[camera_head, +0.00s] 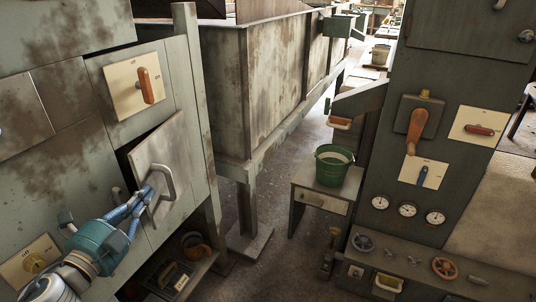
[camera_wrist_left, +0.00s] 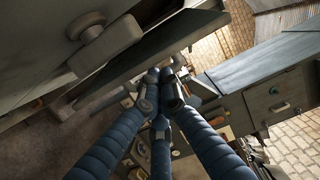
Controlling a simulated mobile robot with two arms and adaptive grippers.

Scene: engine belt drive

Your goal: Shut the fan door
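The fan door (camera_head: 171,160) is a worn grey square panel on the left cabinet, with a D-shaped metal handle (camera_head: 166,186). It stands ajar, with a dark gap along its upper left edge. My left gripper (camera_head: 147,192) has its blue fingers at the door's lower left, close beside the handle. Whether they touch the door is not clear. In the left wrist view its fingertips (camera_wrist_left: 165,88) are drawn together, with nothing visible held between them. My right gripper is not in view.
A shelf with loose items (camera_head: 176,276) lies below. A green bucket (camera_head: 333,166) stands on a small table to the right. The floor between is open.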

